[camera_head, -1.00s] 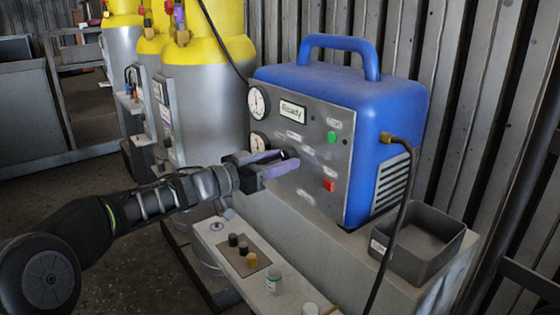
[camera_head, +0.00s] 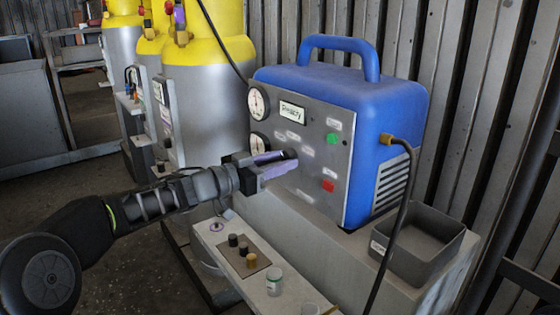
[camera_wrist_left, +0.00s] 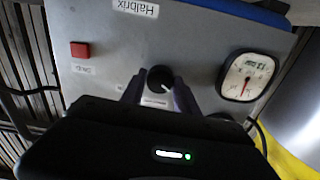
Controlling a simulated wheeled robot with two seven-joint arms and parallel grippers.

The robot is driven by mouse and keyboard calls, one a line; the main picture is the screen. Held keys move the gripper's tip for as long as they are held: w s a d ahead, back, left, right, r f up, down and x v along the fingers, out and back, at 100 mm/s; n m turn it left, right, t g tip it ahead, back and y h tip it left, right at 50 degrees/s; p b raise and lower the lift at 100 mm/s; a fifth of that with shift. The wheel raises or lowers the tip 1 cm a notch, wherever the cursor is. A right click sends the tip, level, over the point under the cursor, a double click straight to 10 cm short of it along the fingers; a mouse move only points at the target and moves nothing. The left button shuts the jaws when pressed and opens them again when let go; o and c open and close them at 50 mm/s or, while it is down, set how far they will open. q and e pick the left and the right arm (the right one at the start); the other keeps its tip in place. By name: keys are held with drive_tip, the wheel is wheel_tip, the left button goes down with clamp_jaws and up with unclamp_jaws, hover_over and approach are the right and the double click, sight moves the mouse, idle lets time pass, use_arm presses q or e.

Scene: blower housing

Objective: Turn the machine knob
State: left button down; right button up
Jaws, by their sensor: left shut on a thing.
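The blue machine (camera_head: 395,110) stands on a bench with its grey front panel (camera_head: 318,205) facing left. My left gripper (camera_head: 278,163) is at the panel, its fingers on either side of the knob. In the left wrist view the black round knob (camera_wrist_left: 160,78) with a light pointer mark sits between the fingertips of the left gripper (camera_wrist_left: 159,88), which are shut on it. In the head view the fingers partly cover the knob. My right gripper is not in view.
Two gauges, a display (camera_head: 293,112), a green button (camera_head: 332,138) and a red button (camera_head: 328,186) are on the panel. An open grey bin (camera_head: 420,265) and a hanging black cable are at the right. Yellow-topped cylinders (camera_head: 208,60) stand behind the arm.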

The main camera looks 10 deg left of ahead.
use_arm(q)
drive_tip(key=shift+m, duration=0.3)
drive_tip(key=shift+m+p, duration=0.3)
drive_tip(key=shift+m, duration=0.6)
drive_tip(key=m, duration=0.2)
drive_tip(key=shift+m, duration=0.3)
drive_tip(key=m, duration=0.2)
drive_tip(key=shift+m, duration=0.4)
drive_tip(key=shift+m+b, duration=0.65)
drive_tip(key=shift+m, duration=1.15)
drive_tip(key=c, duration=0.9)
unclamp_jaws()
drive_tip(key=shift+a, duration=0.1)
